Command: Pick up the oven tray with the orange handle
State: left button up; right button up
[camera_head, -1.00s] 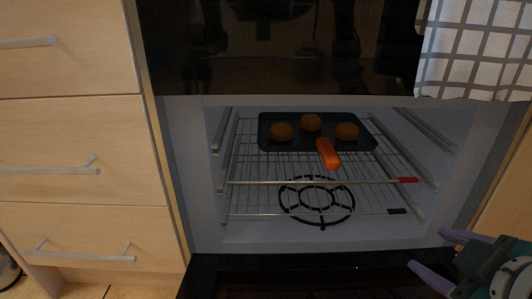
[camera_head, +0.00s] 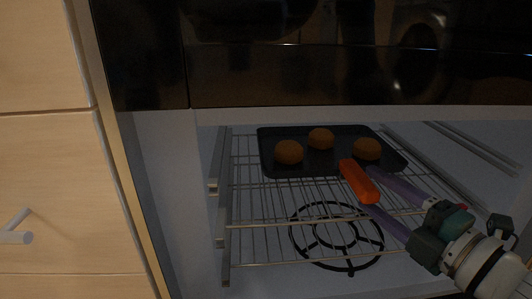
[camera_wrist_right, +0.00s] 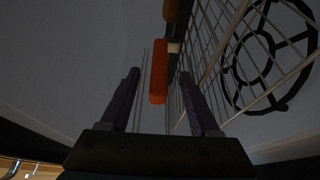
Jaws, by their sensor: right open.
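The dark oven tray (camera_head: 330,160) lies on a wire rack inside the open oven, with three round brown buns on it. Its orange handle (camera_head: 359,181) sticks out from the tray's front edge towards me. My right gripper (camera_head: 371,189) reaches in from the lower right, with its purple fingers open close to the handle. In the right wrist view the orange handle (camera_wrist_right: 159,72) shows ahead, between the two open fingers (camera_wrist_right: 158,78) and beyond or near their tips. I cannot tell whether a finger touches it. My left gripper does not show.
Wire racks (camera_head: 250,215) with metal rails fill the oven, and a round black grate (camera_head: 337,238) lies below them. The oven's side wall (camera_head: 165,170) stands at the left, beside wooden drawers (camera_head: 45,150). The dark oven front (camera_head: 350,75) spans the top.

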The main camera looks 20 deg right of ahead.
aim_at(342, 168)
jog(key=w, duration=0.1)
jog(key=w+b, duration=0.1)
jog(key=w, duration=0.1)
jog(key=w+a+b, duration=0.1)
jog(key=w, duration=0.1)
jog(key=shift+w+b, duration=0.4)
jog(key=shift+w, duration=0.15)
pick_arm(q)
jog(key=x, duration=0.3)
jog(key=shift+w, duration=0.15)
pick_arm(e)
jog(key=shift+s, duration=0.1)
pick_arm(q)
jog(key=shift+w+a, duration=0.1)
pick_arm(e)
jog(key=shift+r, duration=0.1)
grip_shut()
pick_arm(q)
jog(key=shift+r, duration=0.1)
pick_arm(e)
jog(key=shift+r, duration=0.15)
